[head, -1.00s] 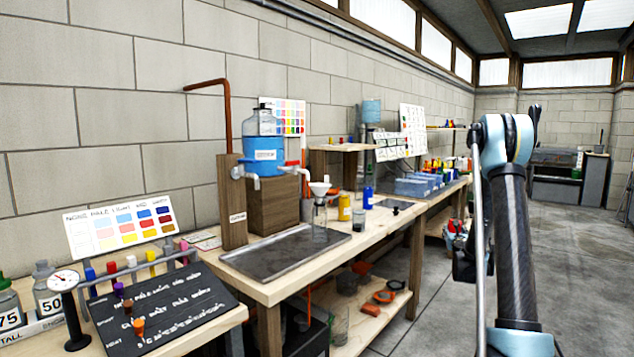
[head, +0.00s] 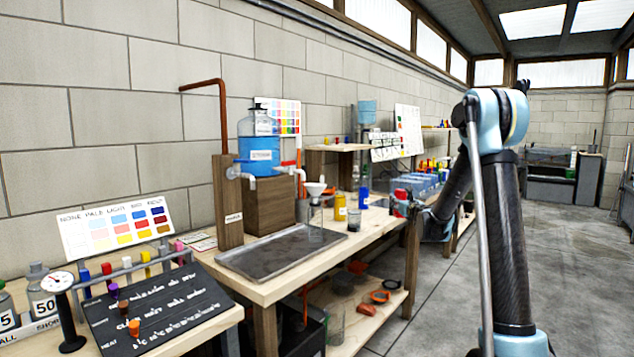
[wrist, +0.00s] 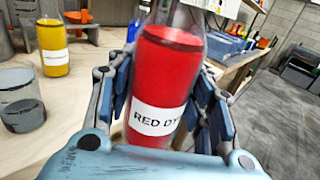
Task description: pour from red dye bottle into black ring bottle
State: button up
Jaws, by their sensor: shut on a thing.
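The red dye bottle (wrist: 165,80) fills the middle of the wrist view. It is red with a white label reading "RED DY", and its top is cut off. My gripper (wrist: 163,95) is shut around its sides. In the head view the red dye bottle (head: 401,203) is at the right end of the near bench, a little tilted, with my gripper (head: 412,212) beside it. I cannot make out for certain which vessel is the black ring bottle. A clear cup (wrist: 22,98) with greyish contents stands on the bench left of my gripper.
A yellow bottle (head: 340,206) and a blue bottle (head: 364,190) stand on the bench left of my gripper. A white funnel (head: 315,188) and a dark metal tray (head: 270,262) are further left. The floor (head: 575,260) at the right is open.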

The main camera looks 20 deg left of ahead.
jog(key=s+a+r+n+g+y, duration=0.2)
jog(key=s+a+r, duration=0.3)
jog(key=a, duration=0.3)
jog(key=s+a+r+n+g+y, duration=0.2)
jog(key=s+a+r, duration=0.3)
jog(key=a+r, duration=0.3)
jog(key=s+a+r+n+g+y, duration=0.1)
jog(key=s+a+r+n+y, duration=0.1)
jog(key=s+a+r, duration=0.3)
jog(key=a+r+y, duration=0.1)
jog(key=a, duration=0.3)
jog(key=shift+s+a+r+g+y, duration=0.25)
jog(key=shift+s+a+g+y, duration=0.05)
jog(key=shift+a+g+y, duration=0.1)
jog(key=shift+f, duration=0.1)
jog(key=n+h, duration=0.1)
jog(key=n, duration=0.2)
jog(key=f+n+h+p, duration=0.1)
jog(key=n, duration=0.3)
jog(key=shift+s+a+f+g+h, duration=0.15)
jog(key=shift+f+g+h, duration=0.05)
jog(key=shift+g+h, duration=0.1)
jog(key=shift+w+d+f+n+h+p, duration=0.2)
jog(key=shift+d+f+n+h+p, duration=0.1)
jog(key=shift+n+p, duration=0.65)
jog(key=shift+w+d+f+n+h+p, duration=0.25)
jog(key=shift+n+p, duration=0.3)
jog(key=shift+p, duration=0.7)
dwell(1.8)
